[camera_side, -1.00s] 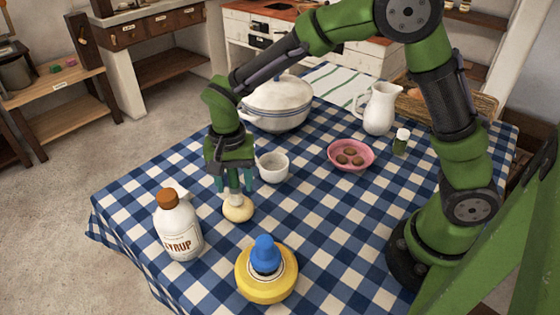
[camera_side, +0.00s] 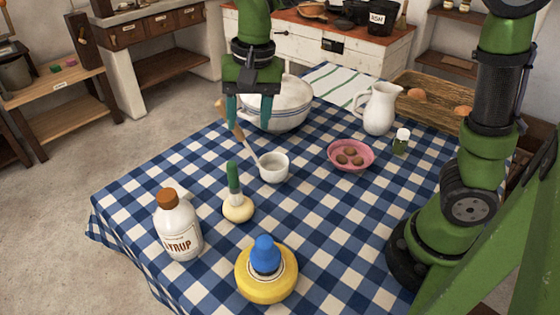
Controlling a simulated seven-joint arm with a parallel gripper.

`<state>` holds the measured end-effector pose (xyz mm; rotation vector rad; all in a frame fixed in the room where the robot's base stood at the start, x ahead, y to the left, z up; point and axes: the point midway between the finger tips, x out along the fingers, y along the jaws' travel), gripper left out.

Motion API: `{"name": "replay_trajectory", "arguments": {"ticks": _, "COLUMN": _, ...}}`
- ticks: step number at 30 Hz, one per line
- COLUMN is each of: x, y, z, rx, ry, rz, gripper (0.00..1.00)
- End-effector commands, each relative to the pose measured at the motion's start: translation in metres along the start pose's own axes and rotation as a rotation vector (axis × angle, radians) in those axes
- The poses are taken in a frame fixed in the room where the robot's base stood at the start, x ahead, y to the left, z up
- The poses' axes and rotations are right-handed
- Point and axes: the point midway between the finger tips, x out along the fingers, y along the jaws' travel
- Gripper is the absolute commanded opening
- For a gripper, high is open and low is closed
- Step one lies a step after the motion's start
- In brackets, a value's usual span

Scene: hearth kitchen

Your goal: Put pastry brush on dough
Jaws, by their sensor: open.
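The pastry brush (camera_side: 233,180), with a green handle and pale bristles, stands nearly upright on the dough (camera_side: 238,210), a small cream ball on the checked cloth. The bristle end touches the top of the dough. My gripper (camera_side: 249,110) is open and empty, well above the brush in the picture and apart from it.
A white cup (camera_side: 273,168) holds a leaning wooden-handled utensil (camera_side: 238,132) close to my gripper in the picture. Nearby are a syrup bottle (camera_side: 179,228), a yellow disc with a blue-topped item (camera_side: 266,283), a lidded pot (camera_side: 277,105), a pink bowl (camera_side: 336,164) and a white jug (camera_side: 380,110).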

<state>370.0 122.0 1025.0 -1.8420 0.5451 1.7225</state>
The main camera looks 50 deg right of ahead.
Motion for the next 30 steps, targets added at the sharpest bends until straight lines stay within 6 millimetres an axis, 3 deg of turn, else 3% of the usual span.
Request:
{"name": "replay_trajectory", "arguments": {"ticks": 1, "x": -0.014, "y": 0.020, "z": 0.001, "rx": -0.029, "ry": 0.022, "rz": -0.056, "gripper": 0.52}}
{"name": "replay_trajectory", "arguments": {"ticks": 6, "x": -0.037, "y": 0.080, "z": 0.016, "rx": -0.165, "ry": 0.136, "rz": -0.217, "gripper": 0.52}}
{"name": "replay_trajectory", "arguments": {"ticks": 12, "x": -0.037, "y": 0.130, "z": 0.036, "rx": -0.287, "ry": 0.309, "rz": -0.325, "gripper": 0.52}}
{"name": "replay_trajectory", "arguments": {"ticks": 18, "x": -0.030, "y": 0.150, "z": 0.045, "rx": -0.341, "ry": 0.405, "rz": -0.354, "gripper": 0.52}}
{"name": "replay_trajectory", "arguments": {"ticks": 30, "x": -0.029, "y": 0.152, "z": 0.045, "rx": -0.348, "ry": 0.413, "rz": -0.355, "gripper": 0.52}}
